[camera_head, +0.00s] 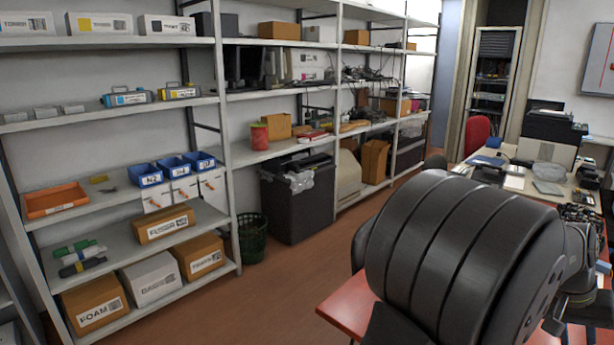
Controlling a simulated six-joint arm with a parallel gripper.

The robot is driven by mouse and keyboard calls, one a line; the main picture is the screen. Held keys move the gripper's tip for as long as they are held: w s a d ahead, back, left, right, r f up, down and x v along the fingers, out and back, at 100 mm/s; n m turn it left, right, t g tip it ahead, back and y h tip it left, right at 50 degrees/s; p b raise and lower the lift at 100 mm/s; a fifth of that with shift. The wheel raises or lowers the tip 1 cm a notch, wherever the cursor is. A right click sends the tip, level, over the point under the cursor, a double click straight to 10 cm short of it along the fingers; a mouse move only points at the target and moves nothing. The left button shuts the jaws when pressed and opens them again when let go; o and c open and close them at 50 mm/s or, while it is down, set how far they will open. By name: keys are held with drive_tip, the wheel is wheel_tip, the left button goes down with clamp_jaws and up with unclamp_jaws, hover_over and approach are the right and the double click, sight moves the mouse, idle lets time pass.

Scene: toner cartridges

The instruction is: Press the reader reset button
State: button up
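I cannot make out the reader or its reset button in this view. The desk (567,186) at the right carries a black and white printer (550,135) and several small flat items, too small to tell apart. My gripper does not show. A large black ribbed form, which looks like part of my own arm, fills the lower right and hides part of the desk side. Two toner cartridges with coloured labels, one blue (127,97) and one yellow (179,91), lie on a left shelf.
Metal shelving (226,150) runs along the left and back. It holds labelled boxes, blue bins (145,175) and an orange tray (56,200). A dark bin (297,200) and a green basket (250,237) stand on the floor. The brown floor (285,285) between is open.

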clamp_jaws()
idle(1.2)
